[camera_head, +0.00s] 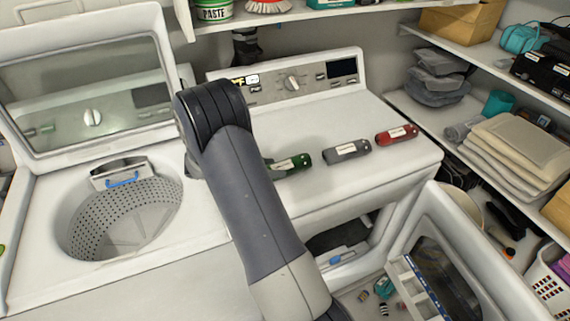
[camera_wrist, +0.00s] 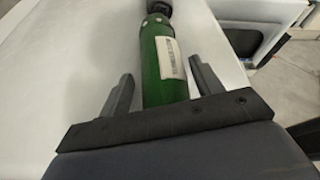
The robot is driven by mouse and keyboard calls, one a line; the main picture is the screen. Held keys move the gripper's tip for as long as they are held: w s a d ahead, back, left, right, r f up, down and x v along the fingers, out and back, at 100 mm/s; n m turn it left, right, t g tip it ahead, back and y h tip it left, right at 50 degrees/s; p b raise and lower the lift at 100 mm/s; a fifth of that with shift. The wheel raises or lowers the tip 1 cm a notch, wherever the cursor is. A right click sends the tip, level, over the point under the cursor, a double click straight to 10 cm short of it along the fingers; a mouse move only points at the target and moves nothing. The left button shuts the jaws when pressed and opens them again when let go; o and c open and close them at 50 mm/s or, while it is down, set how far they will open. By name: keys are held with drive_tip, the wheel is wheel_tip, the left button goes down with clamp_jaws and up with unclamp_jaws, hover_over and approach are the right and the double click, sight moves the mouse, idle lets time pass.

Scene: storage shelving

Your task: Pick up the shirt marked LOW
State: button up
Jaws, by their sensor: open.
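Three labelled items that look like bottles rather than shirts lie on the white dryer top: a green one (camera_head: 290,165), a grey one (camera_head: 346,151) and a red one (camera_head: 397,135). Their label text is too small to read. In the wrist view the green bottle (camera_wrist: 158,62) has a white label and a dark neck end. My gripper (camera_wrist: 162,84) is open, its fingers on either side of the green bottle's near end. I cannot tell if they touch it. In the head view my arm hides the gripper and part of the green bottle. No shirt marked LOW is readable.
The washer with an open lid (camera_head: 90,90) and drum (camera_head: 125,218) is at left. The dryer's control panel (camera_head: 300,82) rises behind the bottles. The dryer door (camera_head: 420,225) hangs open at front right. Shelves at right hold folded cloths (camera_head: 520,150).

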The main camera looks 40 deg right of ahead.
drive_tip(key=shift+s+d+f, duration=0.2)
drive_tip(key=shift+d+f, duration=0.05)
drive_tip(key=shift+d, duration=0.3)
drive_tip(key=shift+c, duration=0.5)
drive_tip(key=c, duration=0.7)
drive_tip(key=shift+c, duration=0.2)
drive_tip(key=shift+r, duration=0.15)
